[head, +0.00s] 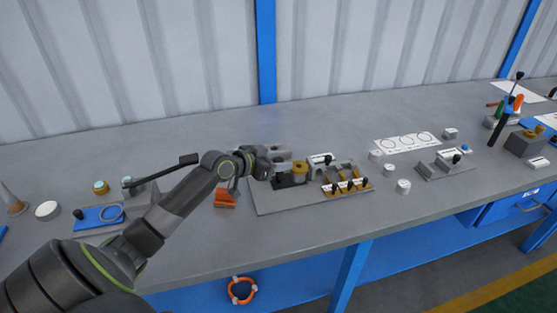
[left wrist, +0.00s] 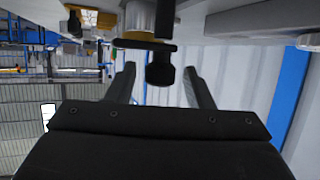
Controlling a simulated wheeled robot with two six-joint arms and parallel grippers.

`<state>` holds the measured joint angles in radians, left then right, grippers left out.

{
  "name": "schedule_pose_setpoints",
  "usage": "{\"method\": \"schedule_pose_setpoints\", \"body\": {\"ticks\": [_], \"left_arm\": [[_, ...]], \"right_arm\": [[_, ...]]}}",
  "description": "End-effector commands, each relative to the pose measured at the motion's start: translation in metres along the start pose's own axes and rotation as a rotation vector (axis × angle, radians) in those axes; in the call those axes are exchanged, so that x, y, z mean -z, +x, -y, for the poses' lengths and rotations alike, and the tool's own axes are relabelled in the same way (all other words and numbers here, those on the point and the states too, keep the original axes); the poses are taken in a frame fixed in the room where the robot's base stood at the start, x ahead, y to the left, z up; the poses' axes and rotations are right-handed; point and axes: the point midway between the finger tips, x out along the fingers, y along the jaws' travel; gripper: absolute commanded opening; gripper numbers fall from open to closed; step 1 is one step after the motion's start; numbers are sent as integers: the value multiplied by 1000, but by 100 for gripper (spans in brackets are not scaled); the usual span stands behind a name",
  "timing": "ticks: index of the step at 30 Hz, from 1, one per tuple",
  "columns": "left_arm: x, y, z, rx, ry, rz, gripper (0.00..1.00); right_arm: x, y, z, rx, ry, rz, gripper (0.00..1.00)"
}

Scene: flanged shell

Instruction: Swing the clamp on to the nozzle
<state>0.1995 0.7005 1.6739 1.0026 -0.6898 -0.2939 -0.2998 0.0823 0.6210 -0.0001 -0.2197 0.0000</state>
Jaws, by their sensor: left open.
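My left arm reaches in from the left, and its gripper (head: 279,160) is over the left end of a grey fixture plate (head: 285,207). In the left wrist view the two fingers of my left gripper (left wrist: 160,78) are apart. A black knob on a short bar (left wrist: 160,70) shows between them; I cannot tell whether they touch it. A brass-coloured round part (head: 300,168), perhaps the nozzle, stands on a black block (head: 291,181) just right of the gripper. Which part is the clamp is unclear. My right gripper is not seen.
A row of brass holders with black knobs (head: 346,187) stands right of the brass part. An orange part (head: 225,198) lies left of the plate, and a blue tray (head: 100,217) sits farther left. A white sheet with circles (head: 407,143) lies behind. The right front bench is clear.

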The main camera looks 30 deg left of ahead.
Motion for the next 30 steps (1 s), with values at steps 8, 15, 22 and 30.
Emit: {"method": "schedule_pose_setpoints", "body": {"ticks": [8, 15, 22, 30], "left_arm": [[0, 6, 0, -1, 0, 1, 47], [0, 6, 0, 0, 0, 1, 30], [0, 6, 0, 0, 0, 0, 2], [2, 5, -1, 19, -9, 0, 2]], "right_arm": [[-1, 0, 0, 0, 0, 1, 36], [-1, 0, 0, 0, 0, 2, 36], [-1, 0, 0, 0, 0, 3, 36], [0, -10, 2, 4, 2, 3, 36]]}}
